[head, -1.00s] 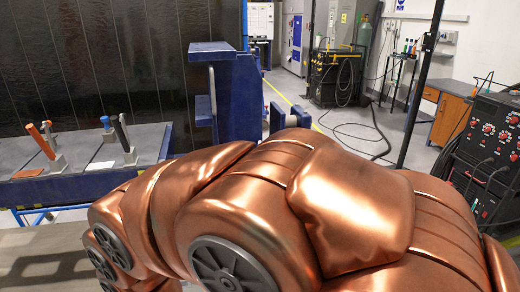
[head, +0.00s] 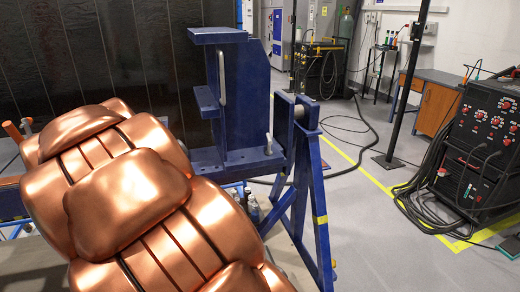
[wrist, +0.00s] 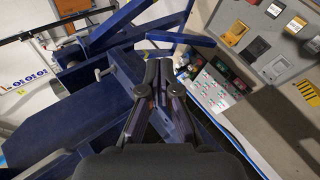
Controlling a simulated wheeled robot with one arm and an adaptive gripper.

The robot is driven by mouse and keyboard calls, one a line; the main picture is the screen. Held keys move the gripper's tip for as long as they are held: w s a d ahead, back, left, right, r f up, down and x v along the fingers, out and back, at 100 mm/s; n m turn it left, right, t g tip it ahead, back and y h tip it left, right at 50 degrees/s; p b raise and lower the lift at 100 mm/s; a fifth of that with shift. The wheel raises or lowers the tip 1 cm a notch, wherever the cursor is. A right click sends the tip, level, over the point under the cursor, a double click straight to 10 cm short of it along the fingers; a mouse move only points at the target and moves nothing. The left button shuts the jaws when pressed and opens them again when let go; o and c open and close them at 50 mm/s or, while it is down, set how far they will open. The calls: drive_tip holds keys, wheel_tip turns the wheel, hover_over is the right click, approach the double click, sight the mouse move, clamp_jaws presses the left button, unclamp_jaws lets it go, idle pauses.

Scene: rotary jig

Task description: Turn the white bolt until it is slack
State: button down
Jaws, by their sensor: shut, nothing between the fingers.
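The blue jig (head: 245,100) stands in the middle of the head view. A small pale upright piece (head: 268,144) sits at its lower right, and a pale round end (head: 299,112) shows at the top of the blue stand. I cannot tell for sure which is the white bolt. In the wrist view, a small pale pin (wrist: 103,73) sticks out of a blue beam, left of my gripper. My gripper (wrist: 158,64) is shut and empty, with its fingers together, apart from the pin. My gripper is not visible in the head view.
A blue A-shaped stand (head: 312,190) carries the jig's right end. A black welding unit (head: 480,150) with cables is at right. Grey floor (head: 370,220) between them is clear. A grey panel with colored items (wrist: 270,75) fills the wrist view's right.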

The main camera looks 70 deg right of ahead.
drive_tip(key=w+d+r+h+b, duration=0.15)
drive_tip(key=w+d+h, duration=0.25)
drive_tip(key=d, duration=0.7)
drive_tip(key=w+d+r+h+b, duration=0.1)
drive_tip(key=w+d+h+b, duration=0.3)
drive_tip(key=d, duration=0.6)
drive_tip(key=shift+n+y, duration=0.3)
drive_tip(key=shift+y, duration=0.3)
drive_tip(key=p+x, duration=0.3)
drive_tip(key=x, duration=0.7)
drive_tip(key=shift+p, duration=0.35)
drive_tip(key=shift+s+d+f, duration=0.1)
drive_tip(key=shift+s+d, duration=0.1)
drive_tip(key=shift+s, duration=0.3)
drive_tip(key=shift+s+d+f, duration=0.1)
drive_tip(key=shift+s+d, duration=0.15)
drive_tip(key=shift+s, duration=0.25)
drive_tip(key=shift+s+d+f, duration=0.15)
drive_tip(key=shift+s+d, duration=0.25)
drive_tip(key=shift+s, duration=0.15)
drive_tip(key=shift+f+b, duration=0.2)
drive_tip(key=shift+b, duration=0.6)
